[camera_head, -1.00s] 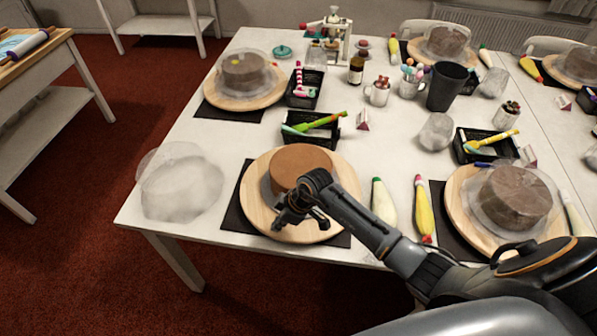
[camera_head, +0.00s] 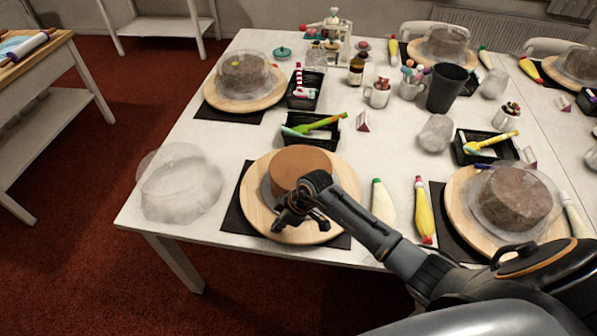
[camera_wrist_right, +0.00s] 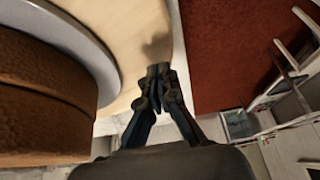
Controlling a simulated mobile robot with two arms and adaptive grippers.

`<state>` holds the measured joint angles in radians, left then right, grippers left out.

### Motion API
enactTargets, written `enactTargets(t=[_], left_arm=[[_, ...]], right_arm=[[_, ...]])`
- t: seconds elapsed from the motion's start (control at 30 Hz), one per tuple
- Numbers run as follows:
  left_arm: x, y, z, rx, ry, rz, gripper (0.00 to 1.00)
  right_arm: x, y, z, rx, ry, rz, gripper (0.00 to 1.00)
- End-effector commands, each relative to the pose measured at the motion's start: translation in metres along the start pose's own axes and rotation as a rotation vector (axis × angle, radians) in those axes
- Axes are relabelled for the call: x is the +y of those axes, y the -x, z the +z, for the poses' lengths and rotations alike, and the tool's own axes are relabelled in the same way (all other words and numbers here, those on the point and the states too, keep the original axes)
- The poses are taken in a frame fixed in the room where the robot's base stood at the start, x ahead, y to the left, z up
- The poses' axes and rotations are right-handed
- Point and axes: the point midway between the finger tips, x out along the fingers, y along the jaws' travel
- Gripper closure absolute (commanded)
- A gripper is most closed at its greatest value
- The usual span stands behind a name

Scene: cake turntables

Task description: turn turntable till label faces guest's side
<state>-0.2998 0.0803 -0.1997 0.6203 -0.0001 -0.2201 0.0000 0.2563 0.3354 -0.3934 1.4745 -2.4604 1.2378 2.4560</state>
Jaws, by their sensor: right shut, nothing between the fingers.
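A round wooden turntable (camera_head: 342,205) stands on a dark mat near the table's front edge. A brown cake (camera_head: 300,165) sits on a grey disc on it, uncovered. I cannot make out a label on the turntable or cake. My right gripper (camera_head: 300,222) is over the front part of the turntable, in front of the cake, shut and empty. In the right wrist view the shut fingertips (camera_wrist_right: 159,73) are by the pale turntable rim (camera_wrist_right: 150,25), with the cake (camera_wrist_right: 40,95) at left. I cannot tell whether they touch the wood. My left gripper is out of view.
A clear cover (camera_head: 180,185) stands left of the turntable. A black tray (camera_head: 310,130) with tools lies behind it. White and yellow piping bags (camera_head: 424,210) lie to the right, near my arm. Another turntable (camera_head: 470,225) with a covered cake is farther right.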

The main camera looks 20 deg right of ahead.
Motion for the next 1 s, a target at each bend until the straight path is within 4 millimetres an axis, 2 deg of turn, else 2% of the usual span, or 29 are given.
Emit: enactTargets(t=[0.67,0.77,1.0], left_arm=[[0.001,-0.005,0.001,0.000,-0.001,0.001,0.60],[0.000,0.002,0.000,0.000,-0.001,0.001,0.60],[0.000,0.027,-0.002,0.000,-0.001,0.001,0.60]], right_arm=[[0.000,-0.009,0.005,0.000,0.000,0.000,1.00],[0.000,-0.004,0.012,-0.004,-0.001,0.000,1.00],[-0.002,0.013,0.044,-0.006,-0.002,-0.001,1.00]])
